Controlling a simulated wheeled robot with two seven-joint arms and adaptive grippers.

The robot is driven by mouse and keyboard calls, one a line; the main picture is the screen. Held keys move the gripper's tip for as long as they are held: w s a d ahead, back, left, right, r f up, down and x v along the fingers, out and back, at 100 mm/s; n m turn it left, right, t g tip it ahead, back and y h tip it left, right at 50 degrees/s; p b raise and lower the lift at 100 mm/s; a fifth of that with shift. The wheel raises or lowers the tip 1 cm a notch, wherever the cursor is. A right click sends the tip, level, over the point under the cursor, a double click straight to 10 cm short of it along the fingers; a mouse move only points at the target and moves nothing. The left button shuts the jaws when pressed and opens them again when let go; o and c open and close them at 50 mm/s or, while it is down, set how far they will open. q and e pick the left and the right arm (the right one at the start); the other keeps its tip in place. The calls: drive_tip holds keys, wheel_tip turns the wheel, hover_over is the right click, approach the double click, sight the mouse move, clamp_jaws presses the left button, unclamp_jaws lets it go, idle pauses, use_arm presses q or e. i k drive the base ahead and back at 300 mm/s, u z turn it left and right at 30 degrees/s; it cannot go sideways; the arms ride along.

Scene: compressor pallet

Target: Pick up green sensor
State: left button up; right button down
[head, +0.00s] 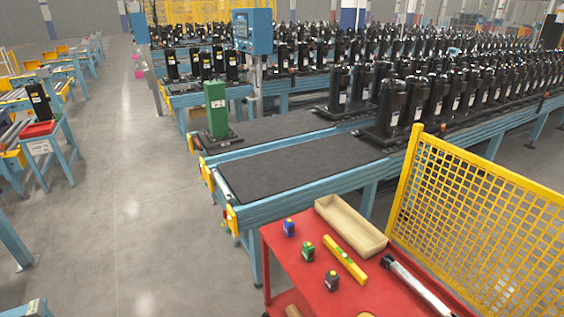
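The green sensor (308,251) is a small green block with a dark top part. It stands on the red cart top (292,282) at the lower right of the head view. A similar blue sensor (289,228) stands behind it to the left, and a dark grey one (332,280) stands in front of it to the right. The green sensor is apart from both and nothing covers it. Neither of my grippers shows in the head view.
On the cart lie a yellow level (345,259), an open tan tray (351,226) and a grey-black tool (418,285). A yellow mesh fence (490,225) stands right of the cart. Conveyors (290,175) with black compressors lie behind. The floor (130,220) at left is clear.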

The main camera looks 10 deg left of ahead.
sight(308, 253)
drive_tip(key=u, duration=0.3)
drive_tip(key=k, duration=0.95)
drive_tip(key=u, duration=1.2)
drive_tip(key=i, duration=1.9)
drive_tip(key=z, duration=0.35)
drive_tip(key=i, duration=1.35)
drive_tip(key=z, duration=1.75)
drive_tip(key=i, duration=0.9)
drive_tip(key=z, duration=0.75)
